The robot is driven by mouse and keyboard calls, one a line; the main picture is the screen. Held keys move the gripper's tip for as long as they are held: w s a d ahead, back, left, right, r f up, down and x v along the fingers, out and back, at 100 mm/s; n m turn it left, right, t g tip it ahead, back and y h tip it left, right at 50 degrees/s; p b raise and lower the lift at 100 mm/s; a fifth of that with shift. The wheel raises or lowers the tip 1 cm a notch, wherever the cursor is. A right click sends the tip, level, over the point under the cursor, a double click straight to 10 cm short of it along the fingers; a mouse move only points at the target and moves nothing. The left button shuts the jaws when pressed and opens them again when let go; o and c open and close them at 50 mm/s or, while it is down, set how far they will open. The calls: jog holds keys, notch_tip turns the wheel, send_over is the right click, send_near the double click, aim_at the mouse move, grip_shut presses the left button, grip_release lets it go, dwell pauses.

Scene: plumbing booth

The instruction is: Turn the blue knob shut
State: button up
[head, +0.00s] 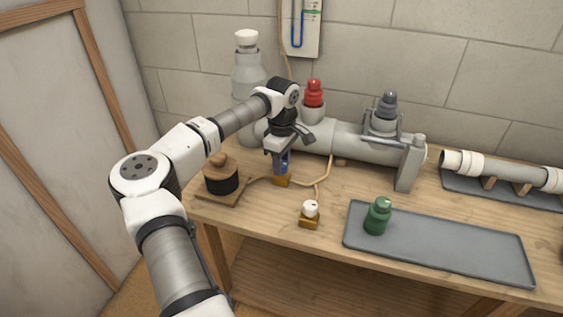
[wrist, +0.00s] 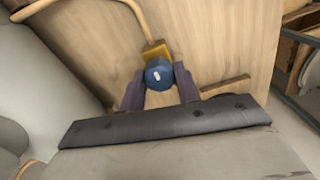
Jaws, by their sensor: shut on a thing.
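The blue knob (wrist: 159,74) sits on a small brass-coloured valve body (wrist: 156,49) at the end of a tan tube, and a pale mark shows on its top. My gripper (wrist: 160,86) is shut on the knob, with one dark finger on each side of it. In the head view my gripper (head: 282,165) points down at the brass valve body (head: 281,181) near the left part of the bench. The knob is mostly hidden there by the fingers.
A white-knobbed valve (head: 310,211) stands to the right on the wooden bench. A grey pipe with a red cap (head: 314,94) and a grey cap (head: 386,106) lies behind. A black-banded wooden spool (head: 221,177) is close left. A green fitting (head: 377,217) stands on a grey tray (head: 450,245).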

dwell(0.3)
jog(key=o, duration=1)
jog(key=shift+c, duration=0.2)
notch_tip(320, 180, up, 14)
jog(key=b, duration=0.1)
